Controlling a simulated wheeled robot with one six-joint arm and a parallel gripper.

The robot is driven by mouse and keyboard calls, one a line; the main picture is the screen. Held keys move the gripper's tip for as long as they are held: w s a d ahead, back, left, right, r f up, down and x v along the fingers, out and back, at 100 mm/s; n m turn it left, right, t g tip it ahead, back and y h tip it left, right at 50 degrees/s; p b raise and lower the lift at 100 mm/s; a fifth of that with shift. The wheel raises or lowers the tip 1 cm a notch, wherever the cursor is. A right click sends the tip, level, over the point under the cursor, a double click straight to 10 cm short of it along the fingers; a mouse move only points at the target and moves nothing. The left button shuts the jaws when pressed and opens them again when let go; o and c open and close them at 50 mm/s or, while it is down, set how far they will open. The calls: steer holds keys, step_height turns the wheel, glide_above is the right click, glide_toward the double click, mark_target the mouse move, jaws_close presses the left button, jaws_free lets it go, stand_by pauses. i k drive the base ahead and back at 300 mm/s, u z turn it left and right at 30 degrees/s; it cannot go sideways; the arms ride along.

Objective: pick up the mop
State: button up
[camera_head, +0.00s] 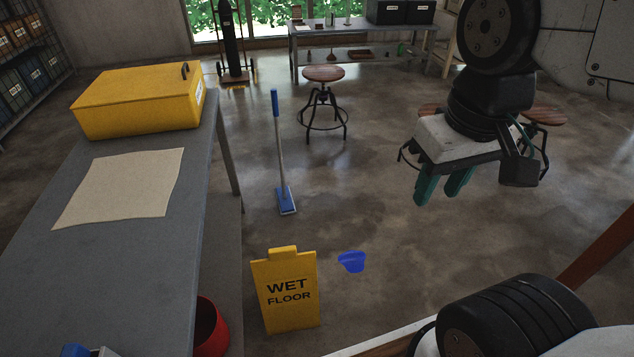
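The mop (280,155) stands upright on the concrete floor in the middle of the head view. It has a blue grip at the top, a pale pole and a flat blue head (286,201) on the floor. My gripper (440,190) hangs at the right, in the air and empty, with green fingers pointing down. A gap shows between the fingers, so it looks open. It is well to the right of the mop and apart from it.
A yellow wet floor sign (290,290) and a blue patch (352,261) are on the floor in front of the mop. A grey table (150,255) with a yellow box (140,100) stands left. A stool (324,74) stands behind. Floor between mop and gripper is clear.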

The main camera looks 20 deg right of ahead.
mark_target(287, 205)
steer(key=z, duration=1.05)
steer(key=i, duration=3.75)
steer(key=u, duration=2.65)
